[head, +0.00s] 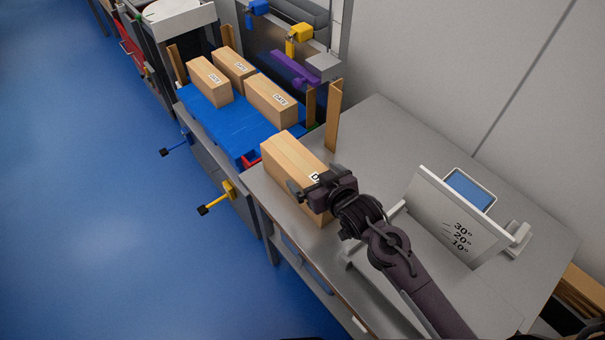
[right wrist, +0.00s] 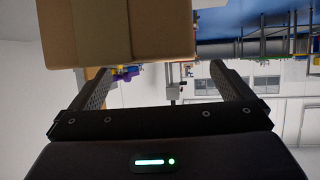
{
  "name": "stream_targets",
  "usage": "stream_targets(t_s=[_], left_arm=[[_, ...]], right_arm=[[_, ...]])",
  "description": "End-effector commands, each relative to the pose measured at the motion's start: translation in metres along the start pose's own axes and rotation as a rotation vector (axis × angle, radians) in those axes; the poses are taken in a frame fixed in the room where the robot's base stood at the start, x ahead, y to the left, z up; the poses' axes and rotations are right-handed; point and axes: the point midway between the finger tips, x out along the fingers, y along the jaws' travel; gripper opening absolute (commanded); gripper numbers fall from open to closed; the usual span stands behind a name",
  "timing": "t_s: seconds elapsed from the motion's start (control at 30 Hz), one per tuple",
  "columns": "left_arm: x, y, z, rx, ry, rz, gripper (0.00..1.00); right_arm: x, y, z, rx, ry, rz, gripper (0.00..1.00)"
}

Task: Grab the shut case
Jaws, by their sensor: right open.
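A tan shut case (head: 286,160) with a "DATE" label stands on the grey worktop, near its left edge. Its top is closed. My right gripper (head: 305,183) is at its near right end in the head view, covering part of the label and that end. In the right wrist view the gripper (right wrist: 157,76) has its two fingers apart with nothing gripped between them. A tan case (right wrist: 118,32) fills the top left there, beyond the fingers. I cannot tell whether the fingers touch it. My left gripper is not in view.
Several similar tan cases, such as one (head: 270,101), stand on a blue surface (head: 222,118) behind. A wooden post (head: 333,115) rises beside the shut case. A grey angled stand (head: 455,222) marked with degrees is to the right. The worktop (head: 375,130) behind is clear.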

Motion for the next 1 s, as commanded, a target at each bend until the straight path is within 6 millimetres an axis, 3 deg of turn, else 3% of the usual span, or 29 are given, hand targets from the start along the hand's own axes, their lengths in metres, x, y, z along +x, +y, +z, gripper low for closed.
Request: stream_targets(t_s=[0.3, 0.6, 1.0], left_arm=[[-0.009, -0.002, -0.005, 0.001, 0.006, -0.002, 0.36], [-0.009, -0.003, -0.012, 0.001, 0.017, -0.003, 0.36], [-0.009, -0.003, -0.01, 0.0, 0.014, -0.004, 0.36]], right_arm=[[0.04, 0.0, -0.005, -0.001, 0.0, 0.0, 1.0], [0.043, 0.0, -0.005, -0.001, 0.001, 0.0, 0.99], [0.043, 0.0, -0.004, 0.0, 0.0, 0.0, 0.46]])
